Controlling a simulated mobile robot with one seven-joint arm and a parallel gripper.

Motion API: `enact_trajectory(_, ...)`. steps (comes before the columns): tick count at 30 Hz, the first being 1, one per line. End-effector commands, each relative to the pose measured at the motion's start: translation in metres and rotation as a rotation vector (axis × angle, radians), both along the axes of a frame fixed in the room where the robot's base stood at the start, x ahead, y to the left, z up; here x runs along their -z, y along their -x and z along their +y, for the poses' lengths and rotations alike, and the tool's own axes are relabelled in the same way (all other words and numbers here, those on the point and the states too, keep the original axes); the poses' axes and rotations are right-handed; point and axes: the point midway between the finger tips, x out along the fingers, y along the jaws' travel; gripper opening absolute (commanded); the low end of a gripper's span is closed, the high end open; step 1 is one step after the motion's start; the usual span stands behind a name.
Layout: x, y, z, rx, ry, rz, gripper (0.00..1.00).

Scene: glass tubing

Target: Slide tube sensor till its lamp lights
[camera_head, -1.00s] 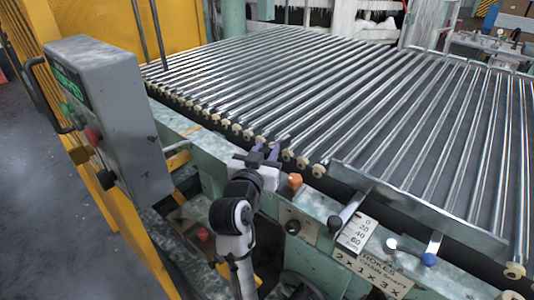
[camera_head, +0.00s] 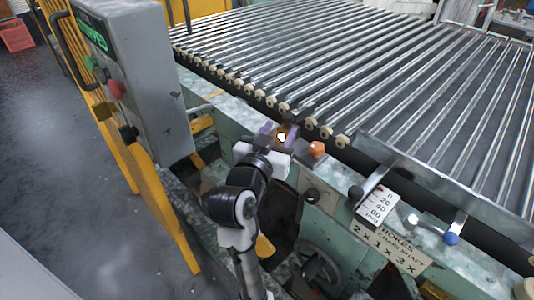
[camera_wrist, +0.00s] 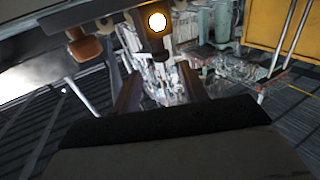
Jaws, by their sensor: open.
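The tube sensor's lamp (camera_head: 282,137) glows warm yellow between my gripper's fingers, at the front rail beside the rollers. In the wrist view the lit lamp (camera_wrist: 156,22) is a bright round disc on a dark sensor body (camera_wrist: 158,46) at the top. My gripper (camera_head: 278,130) is open, with its fingers on either side of the sensor; whether they touch it I cannot tell. In the wrist view both fingers reach up from the dark palm with a gap between them. Most of the sensor is hidden by the gripper in the head view.
An orange knob (camera_head: 316,149) stands on the rail just right of my gripper. A grey control box (camera_head: 140,80) is at the left. A metal guide plate (camera_head: 440,176), a scale label (camera_head: 378,205) and a blue-tipped lever (camera_head: 450,238) lie to the right. Metal rollers (camera_head: 350,60) fill the back.

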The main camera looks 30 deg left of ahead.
Motion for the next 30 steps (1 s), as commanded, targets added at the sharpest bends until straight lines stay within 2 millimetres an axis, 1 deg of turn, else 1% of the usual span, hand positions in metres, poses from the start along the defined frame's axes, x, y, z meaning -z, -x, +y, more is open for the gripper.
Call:
enact_trajectory(1,0.004,0.014,0.000,-0.005,-0.001,-0.001,0.43)
enact_trajectory(2,0.003,0.021,0.000,-0.005,-0.002,-0.001,0.43)
enact_trajectory(3,-0.006,0.020,-0.001,0.001,0.004,0.005,0.43)
enact_trajectory(11,-0.006,0.039,-0.001,0.000,0.004,0.005,0.43)
enact_trajectory(18,-0.003,0.060,-0.002,0.000,0.004,0.004,0.43)
enact_trajectory(24,-0.001,0.069,-0.003,-0.001,0.001,0.001,0.43)
enact_trajectory(30,0.000,0.071,-0.003,-0.001,0.001,0.000,0.43)
